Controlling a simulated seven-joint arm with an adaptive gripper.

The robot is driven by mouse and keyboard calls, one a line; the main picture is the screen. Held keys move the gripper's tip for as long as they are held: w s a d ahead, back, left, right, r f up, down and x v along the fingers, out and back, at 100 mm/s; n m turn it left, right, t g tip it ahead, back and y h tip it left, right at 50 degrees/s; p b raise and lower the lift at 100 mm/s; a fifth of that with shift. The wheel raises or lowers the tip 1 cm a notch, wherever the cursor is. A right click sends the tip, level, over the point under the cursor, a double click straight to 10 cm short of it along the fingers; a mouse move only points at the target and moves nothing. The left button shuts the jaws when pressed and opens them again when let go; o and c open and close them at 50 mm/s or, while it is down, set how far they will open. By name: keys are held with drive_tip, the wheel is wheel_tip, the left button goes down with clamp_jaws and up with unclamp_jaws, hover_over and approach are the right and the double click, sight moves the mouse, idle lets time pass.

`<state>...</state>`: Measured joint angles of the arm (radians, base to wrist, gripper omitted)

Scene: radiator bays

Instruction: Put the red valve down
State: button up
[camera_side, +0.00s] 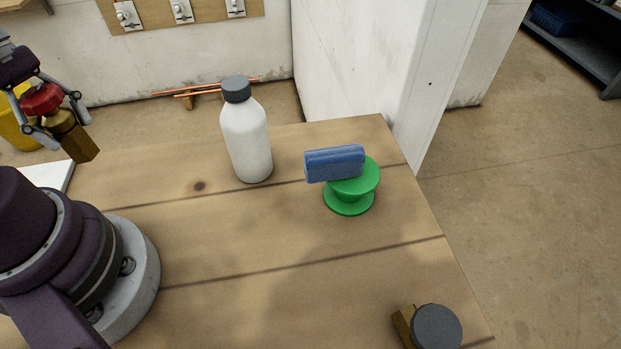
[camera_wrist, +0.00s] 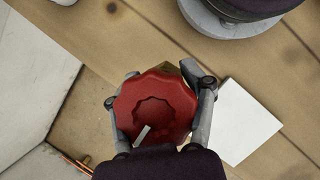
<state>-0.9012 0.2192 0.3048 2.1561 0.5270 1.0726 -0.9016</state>
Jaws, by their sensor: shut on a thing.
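The red valve (camera_side: 41,100) has a red knob on a brass body and is at the upper left of the side view. My gripper (camera_side: 52,112) is shut on it and holds it up, with the brass body hanging tilted below the fingers. In the wrist view the red valve's knob (camera_wrist: 155,108) fills the middle, between the two fingers of my gripper (camera_wrist: 160,105). The knob hides most of the brass body there.
A white bottle (camera_side: 246,138), a blue sponge-like block (camera_side: 334,163) on a green spool-shaped stand (camera_side: 349,198) and a grey-knobbed valve (camera_side: 436,328) stand on the wooden table (camera_side: 300,260). A white flat piece (camera_wrist: 245,122) lies near my base. The table's middle is clear.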

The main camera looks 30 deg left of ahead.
drive_tip(key=w+d+m+g, duration=0.1)
drive_tip(key=w+d+m, duration=0.25)
drive_tip(key=d, duration=0.25)
drive_tip(key=w+d+m+g+y, duration=0.1)
drive_tip(key=w+d+m+g, duration=0.1)
drive_tip(key=d+m, duration=0.3)
drive_tip(key=w+d+m+g, duration=0.1)
drive_tip(key=w+d+m, duration=0.2)
drive_tip(key=d, duration=0.4)
drive_tip(key=s+d+m+g+y, duration=0.1)
drive_tip(key=s+d+m+y, duration=0.1)
drive_tip(key=s+d+m, duration=0.35)
drive_tip(key=s+d+m+y, duration=0.1)
drive_tip(key=s+d+m, duration=0.1)
drive_tip(key=s+d, duration=0.65)
drive_tip(key=w+f, duration=0.1)
drive_tip(key=f, duration=0.1)
drive_tip(key=d+f, duration=0.1)
drive_tip(key=f, duration=0.2)
drive_tip(key=w+d+f, duration=0.1)
drive_tip(key=f, duration=0.2)
drive_tip(key=shift+w+d+f, duration=0.1)
drive_tip(key=shift+w+f, duration=0.15)
drive_tip(key=shift+w, duration=0.1)
drive_tip(key=o, duration=1.3)
drive_tip(key=shift+f, duration=0.1)
